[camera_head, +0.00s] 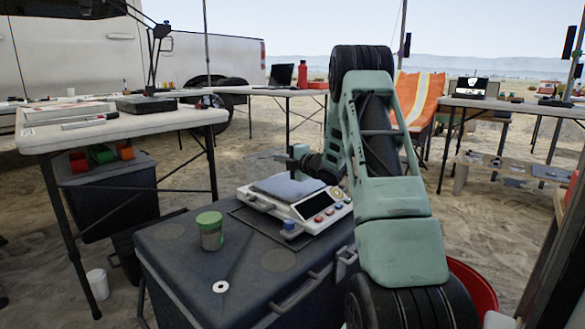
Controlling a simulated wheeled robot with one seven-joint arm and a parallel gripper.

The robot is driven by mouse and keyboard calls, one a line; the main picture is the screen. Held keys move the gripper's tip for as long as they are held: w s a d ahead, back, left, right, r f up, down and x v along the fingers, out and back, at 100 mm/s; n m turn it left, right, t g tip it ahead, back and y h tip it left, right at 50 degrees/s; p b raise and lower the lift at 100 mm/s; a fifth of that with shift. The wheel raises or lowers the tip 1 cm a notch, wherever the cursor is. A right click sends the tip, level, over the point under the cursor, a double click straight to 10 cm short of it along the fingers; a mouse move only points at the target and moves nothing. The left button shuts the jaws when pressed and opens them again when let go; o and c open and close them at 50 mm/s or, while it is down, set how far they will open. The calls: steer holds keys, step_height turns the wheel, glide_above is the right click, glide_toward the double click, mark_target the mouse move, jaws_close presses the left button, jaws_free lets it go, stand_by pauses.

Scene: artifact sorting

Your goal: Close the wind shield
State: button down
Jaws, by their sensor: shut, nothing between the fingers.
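No clear upright shield panel can be made out. My gripper (293,160) is shut and empty, above the back edge of the plate. My arm hides part of the area behind and right of the scale, and whether the gripper touches anything is unclear.
A jar with a green lid (210,230) and a small white ring (221,286) stand on the dark case (180,262), left and front of the scale. A white table (120,128) is at the left. A red bucket (474,285) is at the right of the case.

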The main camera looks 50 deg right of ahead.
steer(key=shift+w, duration=0.65)
steer(key=shift+r, duration=0.1)
